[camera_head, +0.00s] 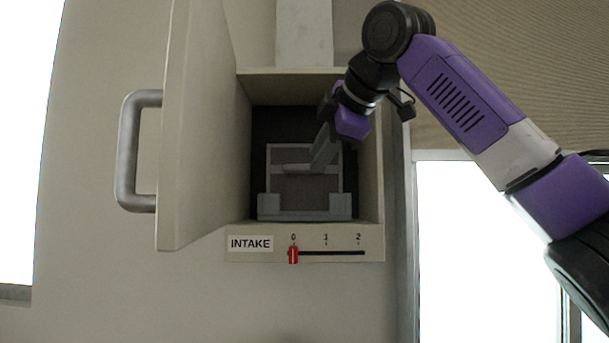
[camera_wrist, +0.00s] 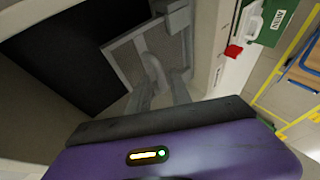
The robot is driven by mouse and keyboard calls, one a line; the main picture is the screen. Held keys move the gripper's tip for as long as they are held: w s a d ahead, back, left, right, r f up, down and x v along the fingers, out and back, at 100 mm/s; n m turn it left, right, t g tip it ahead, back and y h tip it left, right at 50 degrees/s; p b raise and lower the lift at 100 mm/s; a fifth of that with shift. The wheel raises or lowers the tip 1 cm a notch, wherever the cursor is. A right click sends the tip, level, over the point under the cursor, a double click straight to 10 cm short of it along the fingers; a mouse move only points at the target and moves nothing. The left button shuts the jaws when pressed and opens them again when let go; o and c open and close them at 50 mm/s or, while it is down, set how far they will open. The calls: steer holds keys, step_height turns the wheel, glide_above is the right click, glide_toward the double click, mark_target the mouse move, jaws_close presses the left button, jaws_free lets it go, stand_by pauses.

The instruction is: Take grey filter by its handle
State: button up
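The grey filter (camera_head: 307,188) sits inside the open intake housing, a square grey frame around a darker brownish face. Its bar handle (camera_head: 290,168) runs across the upper part of the face. My gripper (camera_head: 318,163) reaches into the housing from the upper right, with its grey fingers at the right end of the handle. In the wrist view the filter (camera_wrist: 120,52) shows tilted, with the handle (camera_wrist: 152,68) near the grey fingers. Handle and fingers are alike in colour and overlap, so I cannot tell whether the fingers are closed on it.
The housing door (camera_head: 200,130) stands open on the left, with a metal handle (camera_head: 126,150). Below the opening, the INTAKE slider's red knob (camera_head: 293,255) is at 0. The housing's right wall (camera_head: 369,165) is close to my gripper. A green box (camera_wrist: 268,20) marked NEW stands outside.

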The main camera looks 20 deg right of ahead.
mark_target(304, 178)
steer(key=x, duration=0.3)
steer(key=shift+w+a+p, duration=0.1)
steer(key=shift+a+p, duration=0.05)
steer(key=shift+p, duration=0.2)
jaws_close()
steer(key=shift+r, duration=0.1)
